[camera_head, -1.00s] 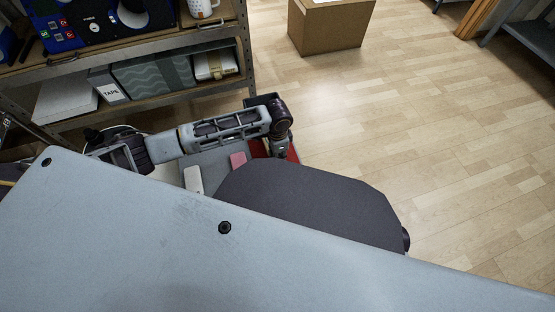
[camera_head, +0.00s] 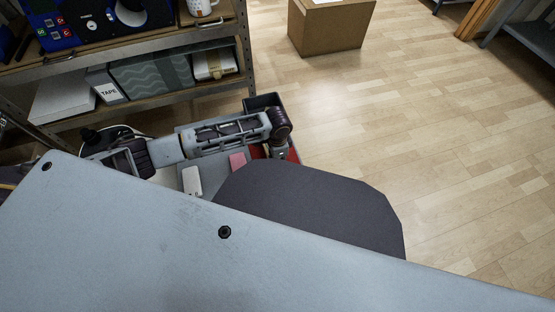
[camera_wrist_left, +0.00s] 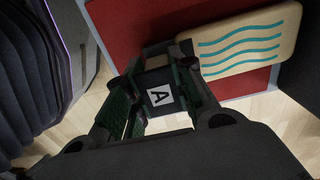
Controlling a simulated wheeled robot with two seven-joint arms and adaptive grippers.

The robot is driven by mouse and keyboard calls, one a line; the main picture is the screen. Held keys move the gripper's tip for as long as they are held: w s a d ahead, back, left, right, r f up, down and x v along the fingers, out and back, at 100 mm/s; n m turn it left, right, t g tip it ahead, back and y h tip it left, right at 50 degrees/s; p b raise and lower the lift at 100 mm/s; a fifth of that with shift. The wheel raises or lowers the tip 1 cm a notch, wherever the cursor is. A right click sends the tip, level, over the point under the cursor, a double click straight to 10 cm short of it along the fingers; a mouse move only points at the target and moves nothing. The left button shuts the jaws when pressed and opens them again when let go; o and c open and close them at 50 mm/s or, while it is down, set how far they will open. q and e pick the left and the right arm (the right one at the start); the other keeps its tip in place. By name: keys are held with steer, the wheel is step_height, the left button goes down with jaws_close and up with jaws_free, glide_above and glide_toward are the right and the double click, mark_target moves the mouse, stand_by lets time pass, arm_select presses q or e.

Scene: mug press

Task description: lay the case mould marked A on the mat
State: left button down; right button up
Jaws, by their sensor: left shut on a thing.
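The case mould marked A (camera_wrist_left: 160,96) is a dark piece with a white label, seen in the left wrist view between the green-padded fingers of my left gripper (camera_wrist_left: 163,85). The gripper is shut on it. Behind it is the red mat (camera_wrist_left: 130,28); I cannot tell how far the mould is above it. In the head view a strip of the red mat (camera_head: 293,154) shows beside my left wrist, and the gripper's fingertips and the mould are hidden there. My right gripper is in neither view.
A pale board with teal wavy lines (camera_wrist_left: 246,38) lies over the red area, close beside the gripper. In the head view a pink block (camera_head: 238,161) and a white item (camera_head: 191,181) lie near the arm. Shelves are at the upper left.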

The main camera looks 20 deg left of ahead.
arm_select(q)
steer(key=c, duration=1.2)
jaws_free()
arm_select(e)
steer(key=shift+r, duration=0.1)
arm_select(q)
steer(key=shift+r, duration=0.1)
steer(key=shift+r+p, duration=0.4)
steer(key=shift+r, duration=0.45)
step_height(320, 180, up, 8)
steer(key=p, duration=0.3)
steer(key=shift+r+p, duration=0.25)
steer(key=shift+p, duration=0.05)
steer(key=shift+r+p, duration=0.3)
steer(key=shift+r, duration=0.55)
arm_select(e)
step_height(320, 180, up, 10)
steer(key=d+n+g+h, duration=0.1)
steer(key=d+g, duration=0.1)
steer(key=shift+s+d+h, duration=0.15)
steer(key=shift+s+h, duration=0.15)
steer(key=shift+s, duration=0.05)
